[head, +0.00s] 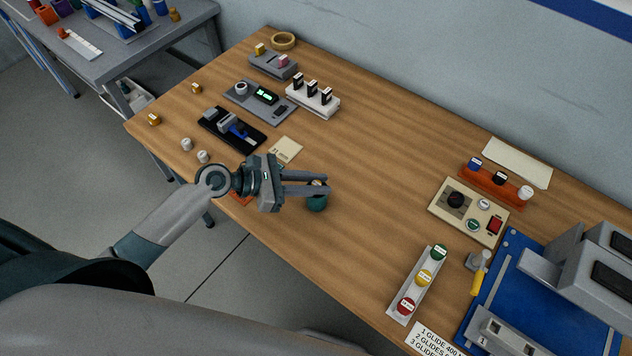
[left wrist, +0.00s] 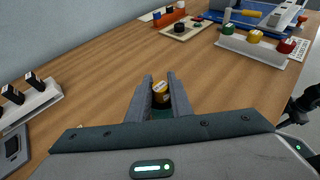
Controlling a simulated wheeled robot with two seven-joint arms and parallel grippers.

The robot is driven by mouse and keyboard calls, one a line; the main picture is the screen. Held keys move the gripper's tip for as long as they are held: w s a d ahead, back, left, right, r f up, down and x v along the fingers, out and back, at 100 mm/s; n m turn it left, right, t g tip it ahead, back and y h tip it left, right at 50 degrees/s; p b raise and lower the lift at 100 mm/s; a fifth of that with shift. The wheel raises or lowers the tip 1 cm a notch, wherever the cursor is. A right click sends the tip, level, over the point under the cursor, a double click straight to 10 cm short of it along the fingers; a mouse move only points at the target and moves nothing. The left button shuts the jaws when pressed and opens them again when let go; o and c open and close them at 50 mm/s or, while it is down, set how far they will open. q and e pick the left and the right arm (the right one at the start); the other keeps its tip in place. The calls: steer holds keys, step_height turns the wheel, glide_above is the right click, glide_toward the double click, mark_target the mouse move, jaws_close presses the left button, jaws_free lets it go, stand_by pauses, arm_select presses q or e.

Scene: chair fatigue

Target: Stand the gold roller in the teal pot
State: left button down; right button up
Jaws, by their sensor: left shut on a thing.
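My left gripper (head: 326,187) is shut on the gold roller (left wrist: 160,92), which stands between its fingertips in the left wrist view. In the head view the fingers hide nearly all of the roller. The small teal pot (head: 317,204) is on the wooden table, directly under the fingertips. In the left wrist view a dark teal patch of it (left wrist: 160,113) shows below the roller, between the fingers. The fingers hide the pot's mouth, so I cannot tell how far the roller is inside it. My right gripper is not in view.
A pale card (head: 286,150) and a black fixture (head: 231,130) lie behind the gripper. A white rack (head: 313,100) holds black-topped pieces. A tray with green, yellow and red rollers (head: 416,285) and a control box (head: 467,211) stand to the right. The table's middle is clear.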

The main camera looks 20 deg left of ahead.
arm_select(q)
steer(key=shift+s+f, duration=0.1)
steer(key=shift+f, duration=0.15)
steer(key=shift+f, duration=0.15)
